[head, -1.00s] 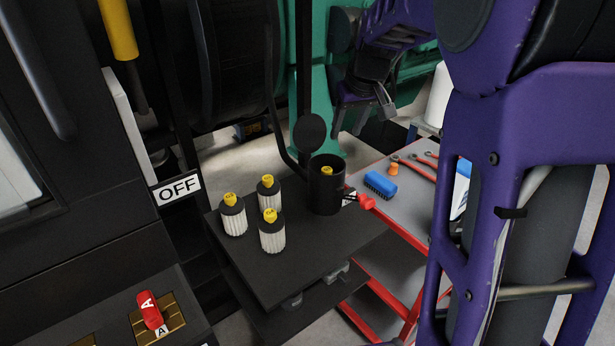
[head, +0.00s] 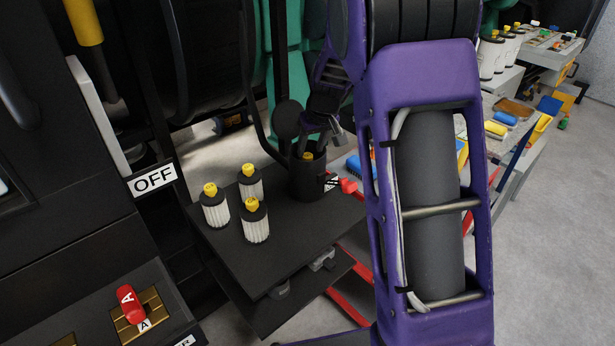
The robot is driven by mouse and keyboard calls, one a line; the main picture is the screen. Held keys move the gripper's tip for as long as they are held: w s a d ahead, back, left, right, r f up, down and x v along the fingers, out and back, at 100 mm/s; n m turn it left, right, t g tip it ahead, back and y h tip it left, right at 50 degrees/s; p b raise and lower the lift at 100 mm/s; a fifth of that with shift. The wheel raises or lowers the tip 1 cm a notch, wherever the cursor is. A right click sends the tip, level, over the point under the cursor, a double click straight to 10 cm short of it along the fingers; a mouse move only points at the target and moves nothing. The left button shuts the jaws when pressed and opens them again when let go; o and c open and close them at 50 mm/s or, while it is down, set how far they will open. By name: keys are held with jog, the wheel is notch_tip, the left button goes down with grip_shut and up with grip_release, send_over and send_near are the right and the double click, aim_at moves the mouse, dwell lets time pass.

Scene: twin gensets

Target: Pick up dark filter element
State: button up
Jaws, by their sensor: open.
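A black cylindrical housing (head: 307,181) stands open on a dark shelf (head: 270,262), its round lid (head: 287,119) tipped up behind it. A filter element sits inside; only its yellow knob (head: 308,156) shows at the mouth. Its body is hidden, so I cannot tell whether it is dark. Three white pleated filters (head: 255,222) with black tops and yellow knobs stand on the shelf left of the housing.
A red handle (head: 348,186) sticks out at the housing's right. My purple arm hides most of the red-framed cart behind it. Benches with bottles and tools stand at upper right.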

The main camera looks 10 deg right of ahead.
aim_at(308, 155)
jog(key=x, duration=0.3)
jog(key=shift+w+a+f, duration=0.1)
jog(key=shift+w+f, duration=0.05)
jog(key=shift+f, duration=0.1)
grip_shut()
jog(key=shift+r, duration=0.2)
notch_tip(308, 155, up, 18)
jog(key=p, duration=0.2)
jog(key=shift+f, duration=0.15)
